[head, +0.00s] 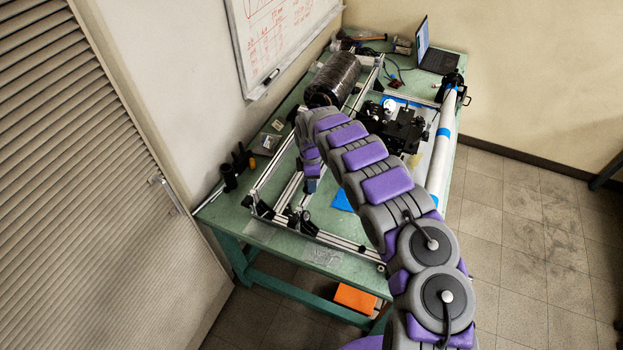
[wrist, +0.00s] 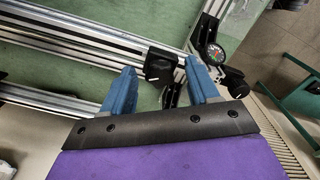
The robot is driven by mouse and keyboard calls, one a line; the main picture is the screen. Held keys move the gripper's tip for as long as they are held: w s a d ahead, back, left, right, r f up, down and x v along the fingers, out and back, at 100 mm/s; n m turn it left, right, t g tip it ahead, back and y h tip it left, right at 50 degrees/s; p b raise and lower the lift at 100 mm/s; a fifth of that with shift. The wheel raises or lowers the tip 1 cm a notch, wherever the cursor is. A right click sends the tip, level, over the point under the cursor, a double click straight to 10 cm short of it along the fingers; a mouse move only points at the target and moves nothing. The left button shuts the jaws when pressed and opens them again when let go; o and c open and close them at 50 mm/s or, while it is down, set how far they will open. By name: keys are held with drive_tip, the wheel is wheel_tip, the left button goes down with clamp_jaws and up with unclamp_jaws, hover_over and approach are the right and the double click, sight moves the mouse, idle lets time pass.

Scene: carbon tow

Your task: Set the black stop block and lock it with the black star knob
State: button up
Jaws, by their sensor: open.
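My gripper (wrist: 159,67) is open in the wrist view, its two blue fingers spread above an aluminium rail (wrist: 85,48). A black block (wrist: 162,66) with a small white mark on its face sits at the rail between the fingertips. It looks like the stop block; I cannot tell whether the fingers touch it.
The aluminium frame (head: 270,178) lies on a green table (head: 232,215). A black wound roll (head: 333,80) is at its far end. A laptop (head: 437,60) stands at the back right, and a white tube (head: 440,150) runs along the right edge. Small black items stand at the left edge.

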drive_tip(key=shift+a, duration=0.1)
drive_tip(key=shift+a+r, duration=0.1)
drive_tip(key=shift+r, duration=0.2)
wheel_tip(320, 180, up, 17)
drive_tip(key=shift+f+b, duration=0.2)
drive_tip(key=shift+b, duration=0.1)
